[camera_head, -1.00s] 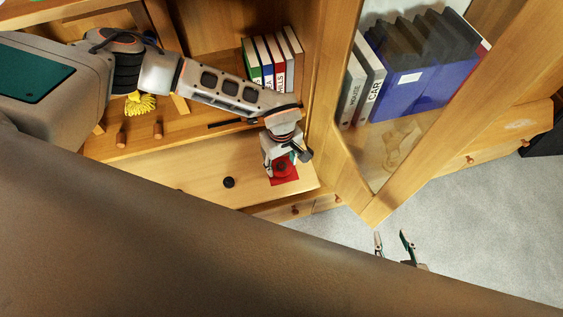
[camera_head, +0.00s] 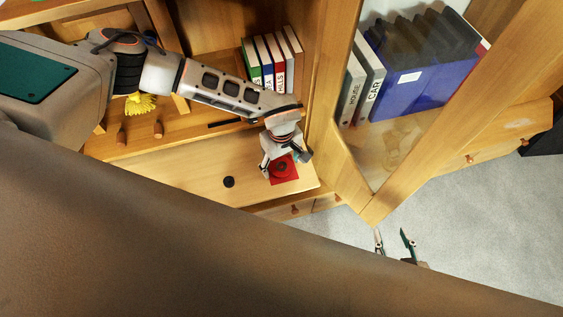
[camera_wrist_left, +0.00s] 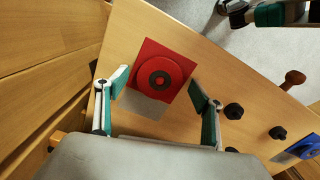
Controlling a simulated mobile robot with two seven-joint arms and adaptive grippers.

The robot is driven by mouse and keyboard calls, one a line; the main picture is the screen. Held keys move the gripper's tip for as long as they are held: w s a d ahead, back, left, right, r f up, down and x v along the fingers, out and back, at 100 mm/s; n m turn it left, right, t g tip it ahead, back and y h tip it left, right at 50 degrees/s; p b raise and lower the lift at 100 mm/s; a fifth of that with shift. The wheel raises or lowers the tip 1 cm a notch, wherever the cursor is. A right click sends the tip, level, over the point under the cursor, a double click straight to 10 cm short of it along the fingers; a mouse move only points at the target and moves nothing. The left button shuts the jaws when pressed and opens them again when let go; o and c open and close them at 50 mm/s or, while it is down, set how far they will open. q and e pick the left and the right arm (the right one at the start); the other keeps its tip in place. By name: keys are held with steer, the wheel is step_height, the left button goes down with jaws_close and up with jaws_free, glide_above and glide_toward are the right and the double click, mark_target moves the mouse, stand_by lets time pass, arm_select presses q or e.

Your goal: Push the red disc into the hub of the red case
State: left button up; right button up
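The red case (camera_head: 291,177) is a flat red square on the light wooden board near its right end. The red disc (camera_wrist_left: 150,68) lies over the middle of the case, with a dark round centre, in the left wrist view. I cannot tell whether it is fully down in the hub. My left gripper (camera_head: 283,162) is open above the case. In the left wrist view its fingers (camera_wrist_left: 160,80) stand apart on either side of the disc, touching nothing that I can see. My right gripper (camera_head: 392,243) is open and empty over the grey floor, away from the board.
A black round piece (camera_head: 229,182) lies on the board left of the case. Dark knobs (camera_wrist_left: 233,110) and a blue piece (camera_wrist_left: 305,146) show in the left wrist view. Upright binders (camera_head: 270,62) stand behind my left arm. An open glazed door (camera_head: 400,130) is at the right.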

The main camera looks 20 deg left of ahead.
mark_target(281, 166)
arm_select(q)
steer(key=shift+r, duration=0.15)
step_height(281, 166, up, 12)
stand_by(0.7)
